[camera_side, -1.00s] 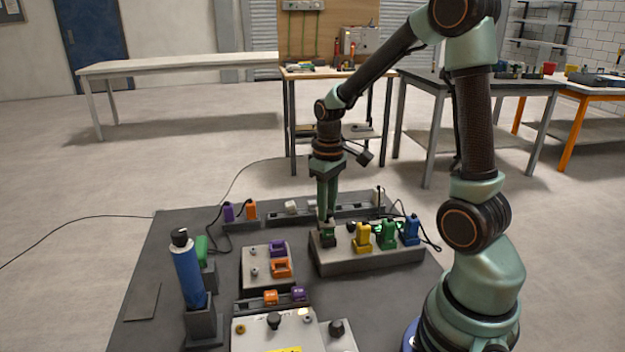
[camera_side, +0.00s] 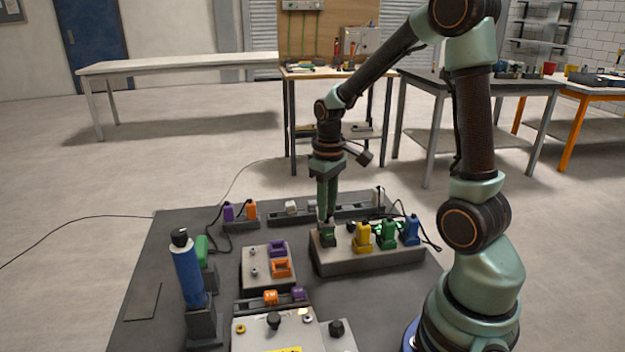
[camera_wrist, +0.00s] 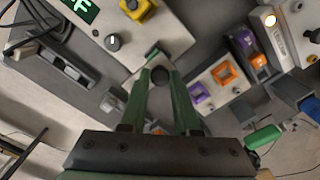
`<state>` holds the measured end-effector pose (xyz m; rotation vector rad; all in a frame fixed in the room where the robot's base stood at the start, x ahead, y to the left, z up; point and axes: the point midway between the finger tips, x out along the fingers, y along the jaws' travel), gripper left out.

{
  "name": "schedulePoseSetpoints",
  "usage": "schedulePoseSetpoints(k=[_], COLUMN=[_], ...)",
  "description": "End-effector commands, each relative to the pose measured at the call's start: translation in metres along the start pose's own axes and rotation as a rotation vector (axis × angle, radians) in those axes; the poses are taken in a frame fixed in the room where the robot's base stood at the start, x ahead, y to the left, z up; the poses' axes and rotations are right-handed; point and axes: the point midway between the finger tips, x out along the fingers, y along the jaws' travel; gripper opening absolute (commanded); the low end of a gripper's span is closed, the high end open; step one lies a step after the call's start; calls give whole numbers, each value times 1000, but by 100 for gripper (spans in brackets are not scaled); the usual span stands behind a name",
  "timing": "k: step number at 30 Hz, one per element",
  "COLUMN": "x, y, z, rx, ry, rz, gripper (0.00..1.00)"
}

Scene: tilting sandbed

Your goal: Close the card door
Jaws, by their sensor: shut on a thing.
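My gripper (camera_side: 326,222) points down at the left end of a long grey block (camera_side: 365,264) in the side view. In the wrist view my gripper (camera_wrist: 160,80) has its green fingers closed around a dark round knob (camera_wrist: 159,74). The knob is at a small grey panel, which I take for the card door; its outline is mostly hidden by the fingers. A thin green edge (camera_wrist: 153,54), perhaps a card, shows just beyond the knob. I cannot tell whether the door is fully shut.
Yellow (camera_side: 362,237), green (camera_side: 388,233) and blue (camera_side: 411,230) parts stand along the block, close right of my gripper. A panel with purple (camera_side: 277,248) and orange (camera_side: 281,268) sockets lies to the left. A blue cylinder (camera_side: 188,275) stands at the far left. Cables run behind.

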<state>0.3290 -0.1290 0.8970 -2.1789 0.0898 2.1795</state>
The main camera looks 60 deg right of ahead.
Motion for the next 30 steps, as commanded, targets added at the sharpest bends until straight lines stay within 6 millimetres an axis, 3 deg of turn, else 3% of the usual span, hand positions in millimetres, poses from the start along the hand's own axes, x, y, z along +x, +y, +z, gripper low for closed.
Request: schedulePoseSetpoints(k=[21,22,24,30], x=[-1,-1,-1,-1], y=[5,5,5,5], z=[3,3,3,3], rx=[-98,-98,-98,-98], ry=[2,2,2,1], rz=[1,1,1,0], gripper=[0,42,60,60])
